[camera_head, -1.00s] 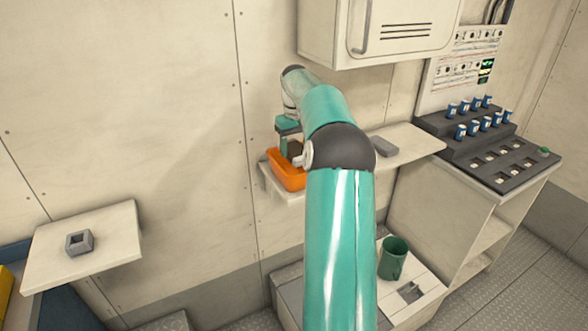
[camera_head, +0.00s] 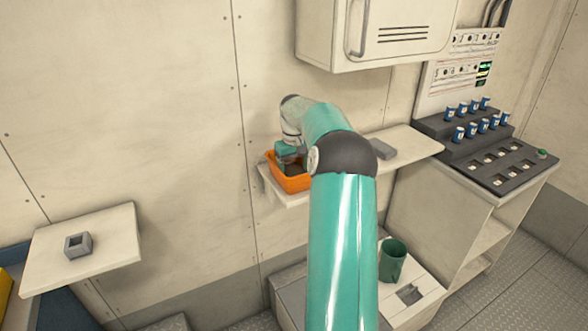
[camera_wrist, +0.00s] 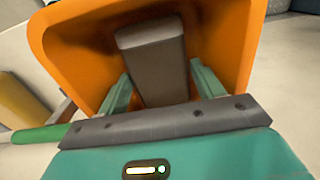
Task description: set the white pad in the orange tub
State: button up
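The orange tub (camera_head: 291,184) stands on the wall shelf, partly hidden behind my arm; its inside fills much of the wrist view (camera_wrist: 75,45). My gripper (camera_head: 288,158) is down at the tub, pointing into it. In the wrist view its two teal fingers (camera_wrist: 160,78) lie on either side of a grey-brown block (camera_wrist: 152,62), with their tips against its sides or very nearly so. The block is inside the tub's walls; whether it touches the floor is hidden. It looks dark rather than white, and no clearly white pad shows elsewhere.
A grey block (camera_head: 383,149) lies on the same shelf, right of my arm. A cabinet (camera_head: 375,30) hangs above. A square grey holder (camera_head: 77,245) sits on the left shelf, and a green cup (camera_head: 392,260) stands lower right. A stepped rack (camera_head: 470,135) holds several blue-and-white items.

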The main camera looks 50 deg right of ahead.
aim_at(294, 171)
jog(key=shift+r, duration=0.15)
notch_tip(294, 171, up, 12)
jog(key=s+a+r+n+t+h, duration=0.1)
jog(key=a+r, duration=0.2)
jog(key=a, duration=0.6)
jog(key=s+a+r+n, duration=0.1)
jog(key=a+r, duration=0.2)
jog(key=a, duration=0.6)
jog(key=s+a+r+t+h, duration=0.1)
jog(key=s+a+r, duration=0.15)
jog(key=a, duration=0.65)
jog(key=s+a+f+t+y, duration=0.1)
jog(key=s+a+f, duration=0.3)
jog(key=s+a, duration=0.4)
jog(key=s+a+f+n+t+y, duration=0.1)
jog(key=s+a+f+t, duration=0.1)
jog(key=s+a+f, duration=0.3)
jog(key=s+a, duration=0.4)
jog(key=s, duration=0.2)
jog(key=shift+s+a+n+t, duration=0.2)
jog(key=shift+s+n+t, duration=0.05)
jog(key=shift+n+t, duration=0.05)
